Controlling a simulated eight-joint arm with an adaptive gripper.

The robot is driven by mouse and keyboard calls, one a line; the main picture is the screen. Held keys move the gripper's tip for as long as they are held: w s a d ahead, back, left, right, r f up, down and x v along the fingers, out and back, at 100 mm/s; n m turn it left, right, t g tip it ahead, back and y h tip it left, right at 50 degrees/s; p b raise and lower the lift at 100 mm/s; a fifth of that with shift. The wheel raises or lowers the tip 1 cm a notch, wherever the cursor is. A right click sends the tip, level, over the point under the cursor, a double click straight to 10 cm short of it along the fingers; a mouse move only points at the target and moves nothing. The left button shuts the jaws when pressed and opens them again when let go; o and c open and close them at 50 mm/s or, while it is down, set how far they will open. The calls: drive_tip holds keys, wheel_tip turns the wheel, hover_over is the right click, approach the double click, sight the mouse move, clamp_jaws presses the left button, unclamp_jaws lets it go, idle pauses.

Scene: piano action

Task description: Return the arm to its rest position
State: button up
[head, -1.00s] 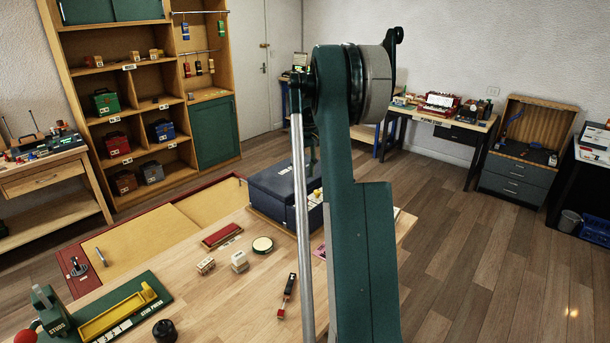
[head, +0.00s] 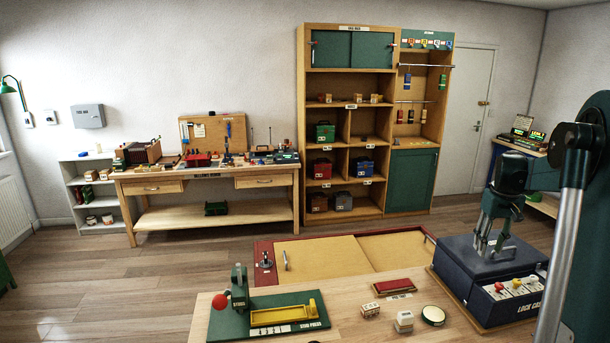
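My arm stands at the right edge of the head view, with its green link and grey rod close to the camera. My gripper (head: 488,250) hangs with its grey fingers pointing down over the dark blue lock case (head: 462,262) on the right of the near table. The fingers are small here and partly overlap, so their opening is unclear. I see nothing held between them. I cannot tell whether the fingertips touch the top of the case.
The near table (head: 350,325) bears a stud press (head: 240,290), a red block (head: 393,286), a round tin (head: 433,315) and small blocks. A red-framed floor panel (head: 325,255) lies behind. A workbench (head: 210,180) and a shelf unit (head: 302,120) line the back wall.

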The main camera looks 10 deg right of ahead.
drive_tip(key=s+a+r+n+t, duration=0.1)
drive_tip(key=s+a+r, duration=0.3)
drive_tip(key=a, duration=1.2)
drive_tip(key=s+a+r+t, duration=0.2)
drive_tip(key=s+a+r, duration=0.2)
drive_tip(key=a, duration=1.2)
drive_tip(key=s+a+f+t, duration=0.1)
drive_tip(key=s+a+f, duration=0.3)
drive_tip(key=s+a, duration=0.6)
drive_tip(key=s+a+f+n+t+b, duration=0.1)
drive_tip(key=s+a+f, duration=0.3)
drive_tip(key=s+a, duration=0.7)
drive_tip(key=shift+s+a+f+n+t, duration=0.2)
drive_tip(key=shift+a+f+n+t, duration=0.15)
drive_tip(key=shift+a+t, duration=0.6)
drive_tip(key=shift+a, duration=0.15)
drive_tip(key=shift+c, duration=0.4)
